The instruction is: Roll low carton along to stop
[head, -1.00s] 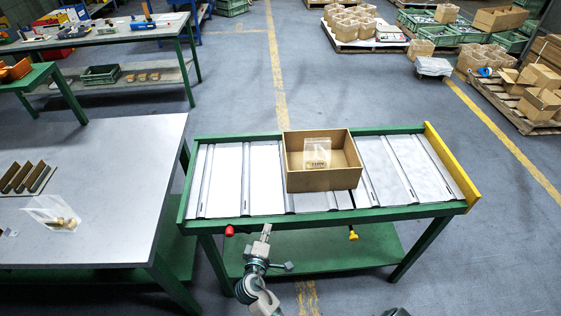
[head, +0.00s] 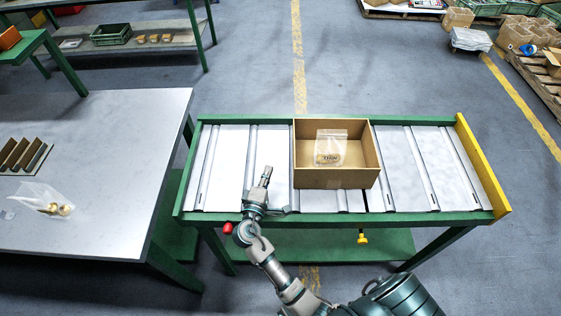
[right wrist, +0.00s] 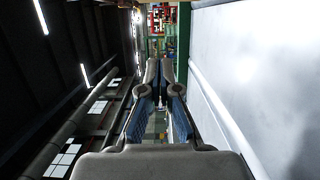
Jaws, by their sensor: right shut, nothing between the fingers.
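The low open carton (head: 337,180) sits on the roller conveyor (head: 340,218), about mid-length, with a clear bag (head: 330,147) of small parts inside. A yellow stop plate (head: 483,165) stands across the conveyor's right end, with bare rollers between it and the carton. My right gripper (head: 267,172) is shut and empty over the rollers, left of the carton and apart from it. In the right wrist view its fingers (right wrist: 160,75) are together beside the pale conveyor surface. The carton does not show there. My left gripper is not in view.
A grey table (head: 90,200) stands at left with a clear bag (head: 45,200) and brown strips (head: 22,155) on it. Pallets with boxes stand at the back right.

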